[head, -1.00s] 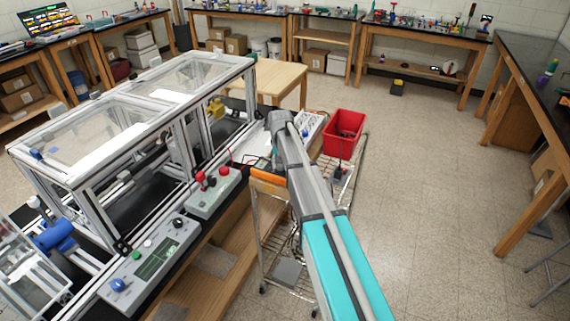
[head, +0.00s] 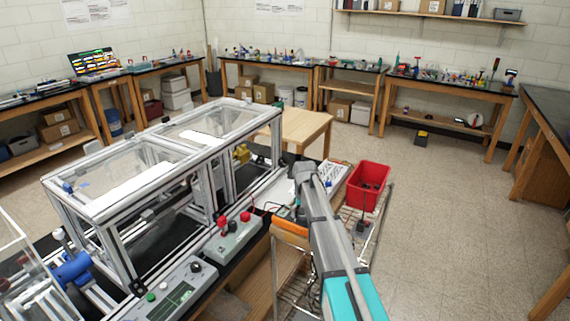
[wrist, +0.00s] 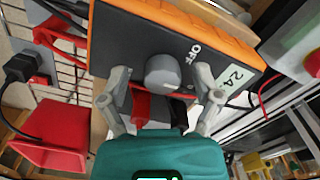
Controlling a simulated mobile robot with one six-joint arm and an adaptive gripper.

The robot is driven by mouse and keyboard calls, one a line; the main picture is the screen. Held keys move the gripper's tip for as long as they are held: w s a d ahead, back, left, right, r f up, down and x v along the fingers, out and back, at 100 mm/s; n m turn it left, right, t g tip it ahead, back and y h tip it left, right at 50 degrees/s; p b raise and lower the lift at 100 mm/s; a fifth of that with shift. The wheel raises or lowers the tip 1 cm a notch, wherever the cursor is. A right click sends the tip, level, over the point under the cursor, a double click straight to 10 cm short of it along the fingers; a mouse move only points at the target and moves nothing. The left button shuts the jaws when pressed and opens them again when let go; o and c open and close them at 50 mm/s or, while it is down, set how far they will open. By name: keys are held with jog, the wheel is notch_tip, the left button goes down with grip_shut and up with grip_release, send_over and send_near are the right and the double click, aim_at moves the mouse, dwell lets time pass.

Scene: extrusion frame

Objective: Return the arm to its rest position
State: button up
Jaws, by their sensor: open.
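My arm (head: 330,230) reaches forward over the wire cart, and its gripper end is hidden behind my own arm links in the head view. In the wrist view my gripper (wrist: 161,78) is open, with one finger on each side of a grey round knob (wrist: 163,71). The knob is on a dark box with orange edges (wrist: 130,38), marked "OFF" and "24". I cannot tell whether the fingers touch the knob. The orange edge of this box (head: 288,227) shows beside my arm in the head view.
A red bin (head: 367,186) stands on the cart right of my arm. A framed machine with clear panels (head: 165,160) and a control box with red buttons (head: 232,238) are on the left. A wooden table (head: 305,128) is behind. The floor at right is open.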

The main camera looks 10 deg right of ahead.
jog(key=s+d+n, duration=0.1)
jog(key=s+n, duration=0.1)
jog(key=s, duration=2.6)
jog(key=shift+s+d, duration=0.25)
